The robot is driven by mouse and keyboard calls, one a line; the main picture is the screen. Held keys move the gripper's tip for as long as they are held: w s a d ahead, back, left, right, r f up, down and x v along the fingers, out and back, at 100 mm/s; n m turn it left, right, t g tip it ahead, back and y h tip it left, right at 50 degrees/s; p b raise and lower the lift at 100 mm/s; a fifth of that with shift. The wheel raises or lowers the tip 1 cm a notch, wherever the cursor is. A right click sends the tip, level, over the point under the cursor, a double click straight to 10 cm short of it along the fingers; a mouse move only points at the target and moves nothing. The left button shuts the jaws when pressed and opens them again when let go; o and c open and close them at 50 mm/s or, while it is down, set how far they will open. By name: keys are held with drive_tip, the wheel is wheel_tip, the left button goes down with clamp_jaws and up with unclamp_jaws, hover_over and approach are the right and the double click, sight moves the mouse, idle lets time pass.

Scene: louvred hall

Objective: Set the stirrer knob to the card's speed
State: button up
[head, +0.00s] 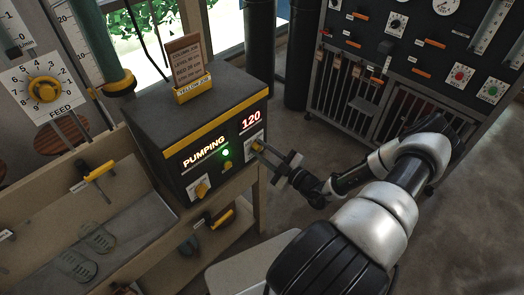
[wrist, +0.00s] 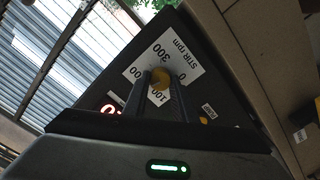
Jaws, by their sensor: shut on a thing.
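The stirrer knob (wrist: 161,76) is yellow and sits on a white dial plate (wrist: 188,62) marked "STIR rpm", with 0, 100 and 300 readable in the wrist view. My gripper (wrist: 160,92) is shut on this knob, a dark finger on each side. The fingers hide part of the dial, and I cannot tell where the knob points. In the head view my gripper (head: 270,155) reaches the right end of the black control box (head: 160,125). The box shows "PUMPING", a lit green lamp and a red 120 (head: 250,120). The card (head: 187,62) stands on top; its small text is hard to read.
Another yellow knob (head: 202,190) is on the box's left front. A feed dial (head: 44,90) is on the left panel. A tray with sandals (head: 85,255) lies lower left. A dark instrument rack (head: 400,75) stands at the back right. Open floor (head: 470,200) lies right.

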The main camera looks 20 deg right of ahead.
drive_tip(key=m, duration=0.5)
drive_tip(key=shift+m, duration=0.3)
idle(0.5)
drive_tip(key=o, duration=1)
drive_tip(key=shift+o, duration=0.2)
drive_tip(key=v, duration=1.7)
drive_tip(key=shift+s, duration=0.25)
drive_tip(key=shift+d, duration=0.1)
